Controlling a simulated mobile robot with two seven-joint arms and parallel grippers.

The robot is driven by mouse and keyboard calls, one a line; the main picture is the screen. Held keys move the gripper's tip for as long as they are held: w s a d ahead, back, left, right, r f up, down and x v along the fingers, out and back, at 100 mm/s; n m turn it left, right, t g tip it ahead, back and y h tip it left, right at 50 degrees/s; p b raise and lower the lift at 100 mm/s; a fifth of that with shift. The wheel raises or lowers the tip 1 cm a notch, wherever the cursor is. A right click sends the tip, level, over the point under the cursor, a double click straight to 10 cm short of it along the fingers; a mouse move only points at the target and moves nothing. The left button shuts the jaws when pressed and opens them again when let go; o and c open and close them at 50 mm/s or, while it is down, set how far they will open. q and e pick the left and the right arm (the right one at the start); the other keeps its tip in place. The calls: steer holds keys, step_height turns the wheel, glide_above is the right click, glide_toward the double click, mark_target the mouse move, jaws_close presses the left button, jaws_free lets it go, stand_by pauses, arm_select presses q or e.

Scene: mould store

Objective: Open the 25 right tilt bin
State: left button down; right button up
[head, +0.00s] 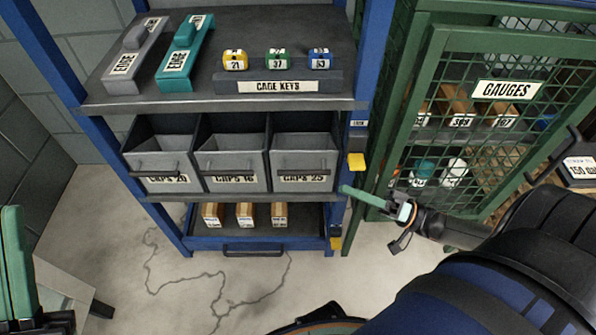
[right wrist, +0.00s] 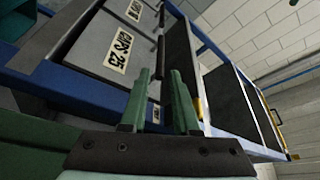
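The 25 tilt bin (head: 303,160) is the right one of three grey bins on the middle shelf. Its label reads CAPS 25 and a dark bar handle (head: 305,140) crosses its front. Its front lines up with its neighbours and its empty-looking inside shows from above. My right gripper (head: 362,197) is to the right of and below this bin, apart from it. In the right wrist view its two green fingers (right wrist: 159,75) stand apart with nothing held, near the labelled bin front (right wrist: 105,52). My left gripper (head: 16,265) is at the lower left, only partly visible, away from the bins.
The CAPS 20 bin (head: 160,165) and CAPS 16 bin (head: 232,165) stand to the left. A blue rack post (head: 370,60) borders the bins on the right. A green mesh door (head: 450,130) stands close to my right arm. A lower tray (head: 215,240) holds small boxes.

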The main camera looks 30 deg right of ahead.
mark_target(303, 171)
steer(key=b+x, duration=0.2)
steer(key=x, duration=1)
steer(key=shift+d, duration=0.1)
steer(key=shift+c, duration=0.4)
jaws_close()
steer(key=shift+s, duration=0.1)
stand_by(0.5)
